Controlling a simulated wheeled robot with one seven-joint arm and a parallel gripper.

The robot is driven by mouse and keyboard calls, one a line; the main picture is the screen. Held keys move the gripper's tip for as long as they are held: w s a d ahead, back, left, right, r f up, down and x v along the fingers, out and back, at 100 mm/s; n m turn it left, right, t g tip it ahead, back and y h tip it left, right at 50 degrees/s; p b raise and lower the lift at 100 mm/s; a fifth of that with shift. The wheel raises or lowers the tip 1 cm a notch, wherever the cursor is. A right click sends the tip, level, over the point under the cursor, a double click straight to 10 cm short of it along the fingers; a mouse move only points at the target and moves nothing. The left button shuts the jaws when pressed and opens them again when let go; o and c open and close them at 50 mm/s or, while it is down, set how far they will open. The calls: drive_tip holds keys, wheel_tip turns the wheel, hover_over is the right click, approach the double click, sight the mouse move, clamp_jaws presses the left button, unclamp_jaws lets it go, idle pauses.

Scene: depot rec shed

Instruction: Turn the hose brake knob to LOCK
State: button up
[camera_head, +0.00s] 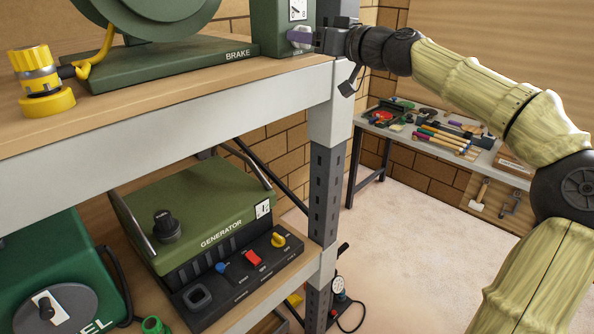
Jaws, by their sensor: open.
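The hose reel (150,65) stands on a green base marked BRAKE on the upper shelf. A green brake box (270,30) rises at its right end, with a small white label (298,10) above the knob area. My gripper (313,40) is open at the knob, coming from the right. The fingers overlap the knob's right side, and I cannot tell whether they touch it. The knob's pointer direction is too small to read.
A yellow hose nozzle (40,80) stands at the shelf's left. A grey shelf post (328,150) is just below my gripper. A workbench (478,158) with tools stands behind; the floor (400,250) between is open.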

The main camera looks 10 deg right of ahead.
drive_tip(key=s+d+n+b, duration=0.1)
drive_tip(key=s+d+b, duration=0.8)
drive_tip(key=s, duration=0.5)
drive_tip(key=w+a+f+g+h+p, duration=0.15)
drive_tip(key=w+a+f, duration=0.25)
drive_tip(key=f, duration=0.4)
drive_tip(key=w+a+f+g, duration=0.3)
drive_tip(key=a+f, duration=0.1)
drive_tip(key=f, duration=0.4)
drive_tip(key=a+f+m+g+h, duration=0.1)
drive_tip(key=a+f, duration=0.1)
drive_tip(key=f, duration=0.6)
drive_tip(key=a+f+m+g+h, duration=0.1)
drive_tip(key=a+f+g+h, duration=0.1)
drive_tip(key=f, duration=0.5)
drive_tip(key=shift+a+f+p, duration=0.4)
drive_tip(key=shift+a, duration=0.4)
